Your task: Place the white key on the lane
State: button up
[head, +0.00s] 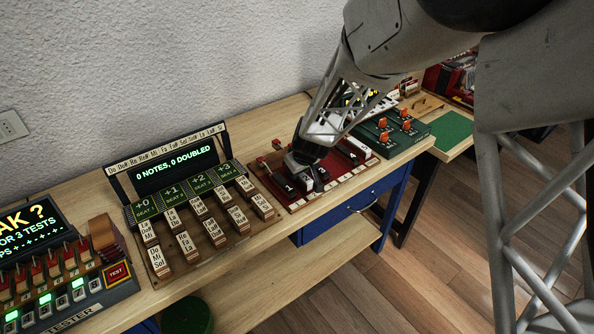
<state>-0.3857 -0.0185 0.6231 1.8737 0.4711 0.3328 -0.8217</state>
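My gripper (309,168) points down over a dark red board (356,178) with several lanes and white number labels, near the middle of the bench. Small dark and pale blocks (318,180) show right at the fingertips. The fingers are too small and dark to tell whether they are open or shut, or whether they hold anything. I cannot pick out the white key with certainty. Several white strips (376,107) lie behind my arm, partly hidden by it. The far part of the red board is also covered by my arm.
Left of the red board stands a rack of labelled wooden blocks (213,229) with a lit display (176,162). A tester box (65,295) is at the far left. A green unit with orange parts (403,127) stands close on the right. The wall runs behind.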

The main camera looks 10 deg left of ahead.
jog(key=shift+f, duration=0.1)
jog(key=o, duration=1)
jog(key=shift+c, duration=0.2)
jog(key=v, duration=1.2)
jog(key=shift+r, duration=0.2)
